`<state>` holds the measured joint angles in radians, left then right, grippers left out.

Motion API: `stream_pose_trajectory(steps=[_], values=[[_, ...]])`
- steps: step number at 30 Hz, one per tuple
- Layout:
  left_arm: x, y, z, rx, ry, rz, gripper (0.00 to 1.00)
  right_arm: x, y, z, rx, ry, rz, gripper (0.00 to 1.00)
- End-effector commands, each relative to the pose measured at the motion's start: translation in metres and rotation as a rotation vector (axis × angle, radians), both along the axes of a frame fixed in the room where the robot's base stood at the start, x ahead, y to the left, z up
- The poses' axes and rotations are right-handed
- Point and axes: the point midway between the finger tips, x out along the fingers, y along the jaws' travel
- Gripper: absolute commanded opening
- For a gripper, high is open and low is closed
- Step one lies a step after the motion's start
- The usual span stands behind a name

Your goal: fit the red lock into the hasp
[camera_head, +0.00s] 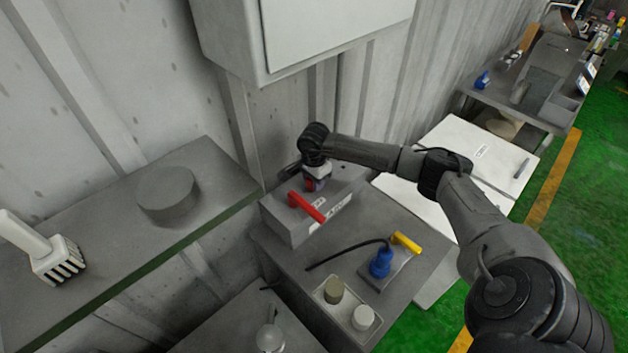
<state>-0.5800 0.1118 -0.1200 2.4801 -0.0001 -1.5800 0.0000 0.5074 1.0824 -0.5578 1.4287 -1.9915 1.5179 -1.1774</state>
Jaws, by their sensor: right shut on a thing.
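My right gripper (316,177) reaches down over a grey box against the wall, just behind its red handle (307,206). It is shut on a small red thing (310,185), which appears to be the red lock. Only a little of the lock shows between the fingers. The hasp cannot be made out; the gripper and wrist cover that part of the box. Whether the lock touches the box cannot be told. My left gripper is not in view.
The grey box (288,226) stands on a grey bench (315,262). In front are a blue plug (381,262) with a black cable, a yellow handle (406,243) and a light tray (372,335) with two knobs. A wall cabinet (228,38) hangs above. A shelf (110,262) is at left.

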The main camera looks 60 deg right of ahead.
Motion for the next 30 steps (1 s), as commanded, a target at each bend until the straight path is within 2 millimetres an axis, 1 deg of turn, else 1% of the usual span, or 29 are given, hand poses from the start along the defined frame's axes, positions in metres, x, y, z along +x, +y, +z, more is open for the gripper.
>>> stream_pose_trajectory(steps=[8,9,15,18,26,30], values=[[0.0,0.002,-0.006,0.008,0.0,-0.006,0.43,0.0,0.0,-0.007,0.0,-0.001,-0.001,0.06],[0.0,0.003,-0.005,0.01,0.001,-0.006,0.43,0.0,0.0,-0.006,0.0,-0.001,-0.001,0.34],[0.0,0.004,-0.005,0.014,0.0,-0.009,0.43,0.0,0.0,-0.006,0.0,-0.001,0.0,0.54],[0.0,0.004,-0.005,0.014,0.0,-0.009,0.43,0.0,0.0,-0.006,0.0,-0.001,0.0,0.61],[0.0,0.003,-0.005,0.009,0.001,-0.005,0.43,0.0,0.0,-0.004,0.0,-0.001,0.0,0.61],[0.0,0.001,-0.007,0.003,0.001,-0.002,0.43,0.001,-0.001,0.009,-0.002,-0.004,0.0,0.61]])
